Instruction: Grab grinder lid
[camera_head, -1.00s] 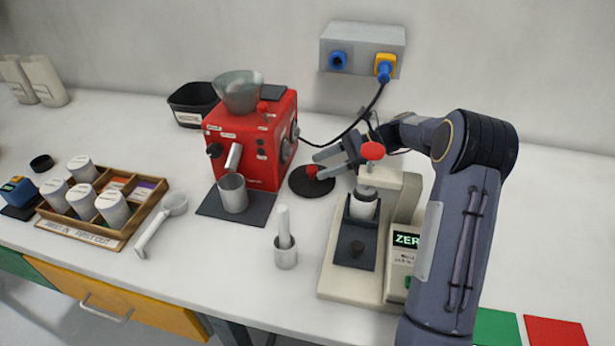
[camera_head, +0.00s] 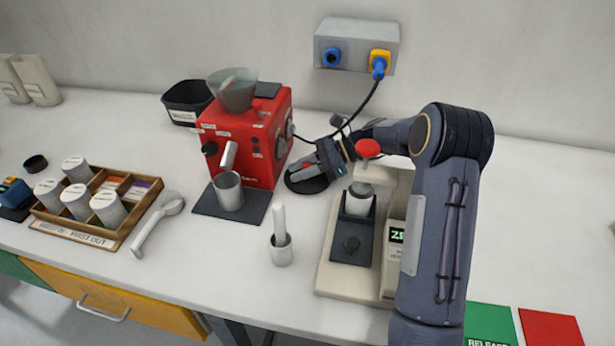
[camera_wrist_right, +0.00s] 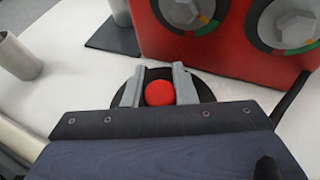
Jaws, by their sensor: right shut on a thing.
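The grinder lid (camera_head: 306,183) is a flat black disc with a red knob, lying on the white table just right of the red grinder (camera_head: 262,150). My right gripper (camera_head: 308,170) is down at the lid. In the right wrist view its two grey fingers (camera_wrist_right: 160,88) stand on either side of the red knob (camera_wrist_right: 159,93), shut on it, with the black disc (camera_wrist_right: 128,92) beneath. The grinder's clear hopper (camera_head: 232,92) is uncovered on top. My left gripper is not in view.
A scale-like device with a ZERO display (camera_head: 352,245) stands close in front of my right arm. A metal cup (camera_head: 228,192) is on the grinder's dark mat. A power cord (camera_head: 357,112) hangs behind the gripper. A black bin (camera_head: 188,100) stands behind left.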

